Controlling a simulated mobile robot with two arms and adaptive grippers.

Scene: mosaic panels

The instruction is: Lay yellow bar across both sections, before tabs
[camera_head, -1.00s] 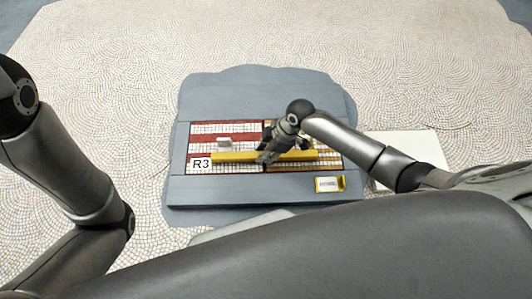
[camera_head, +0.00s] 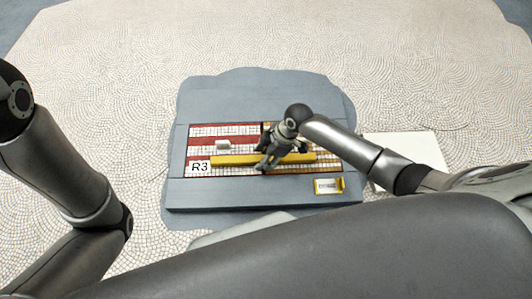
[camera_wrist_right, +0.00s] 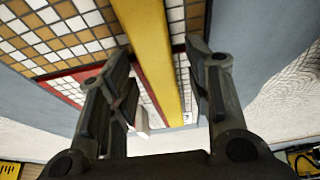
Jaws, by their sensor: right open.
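The yellow bar (camera_head: 235,160) lies lengthwise across the red-and-white left section (camera_head: 200,142) and the orange-and-white right section (camera_head: 328,163) of the mosaic panel. My right gripper (camera_head: 268,162) is at the bar's middle, over the seam between the sections. In the right wrist view, the open fingers (camera_wrist_right: 160,48) stand on either side of the bar (camera_wrist_right: 152,35), with gaps between. My right gripper hides part of the right section. My left gripper is out of view.
The panel sits in a grey-blue board (camera_head: 250,98). An R3 label (camera_head: 199,167) is at its front left. A yellow-edged tag (camera_head: 328,186) lies on the board's front ledge. A white flat surface (camera_head: 412,147) is at right. My own body covers the foreground.

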